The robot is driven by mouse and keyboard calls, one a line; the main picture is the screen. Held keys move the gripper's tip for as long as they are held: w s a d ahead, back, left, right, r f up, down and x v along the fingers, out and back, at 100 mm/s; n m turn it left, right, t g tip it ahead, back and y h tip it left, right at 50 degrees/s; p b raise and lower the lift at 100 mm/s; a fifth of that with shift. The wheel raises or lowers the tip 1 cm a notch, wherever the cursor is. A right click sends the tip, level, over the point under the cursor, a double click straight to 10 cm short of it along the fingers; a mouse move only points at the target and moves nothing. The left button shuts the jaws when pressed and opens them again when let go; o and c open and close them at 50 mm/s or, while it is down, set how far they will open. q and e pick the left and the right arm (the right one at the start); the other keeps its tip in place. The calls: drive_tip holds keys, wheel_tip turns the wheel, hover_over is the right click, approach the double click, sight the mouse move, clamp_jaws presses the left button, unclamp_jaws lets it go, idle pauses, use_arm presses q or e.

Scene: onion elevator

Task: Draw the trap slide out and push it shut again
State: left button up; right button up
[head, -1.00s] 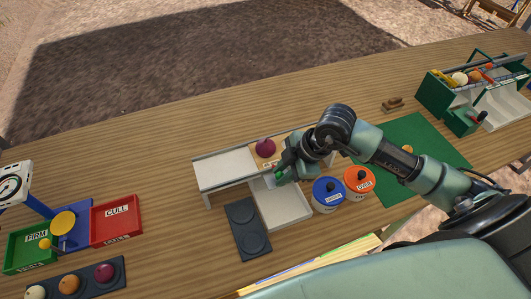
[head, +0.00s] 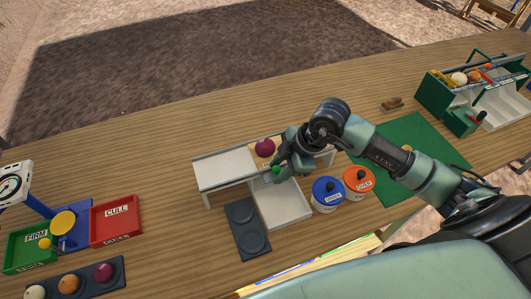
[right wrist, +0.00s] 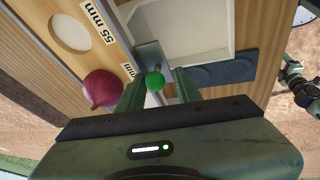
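The trap slide shows in the right wrist view as a grey metal plate (right wrist: 149,56) with a green knob (right wrist: 155,82) at its end. The knob also shows in the head view (head: 276,170), at the front of the white raised chute (head: 226,167). My right gripper (right wrist: 158,88) is open, its two fingers on either side of the knob with a gap visible at each side. In the head view my right gripper (head: 281,165) hides most of the slide. Part of my left arm seems to show at the right edge of the right wrist view (right wrist: 300,85), too small to read.
A purple onion (head: 264,147) sits on the wooden sizing board, close to my right gripper. A white tray (head: 290,207) lies below in front. A dark two-ring pad (head: 246,228) lies front left.

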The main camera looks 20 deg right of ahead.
drive_tip(key=shift+w+d+r, duration=0.15)
drive_tip(key=shift+w+r, duration=0.1)
drive_tip(key=shift+w, duration=0.15)
drive_tip(key=shift+w+f, duration=0.1)
wheel_tip(320, 180, up, 2)
drive_tip(key=shift+r+p, duration=0.15)
drive_tip(key=shift+p, duration=0.95)
drive_tip(key=shift+s+r+p, duration=0.2)
drive_tip(key=shift+r+p, duration=1.4)
drive_tip(key=shift+r, duration=0.25)
drive_tip(key=shift+f, duration=0.1)
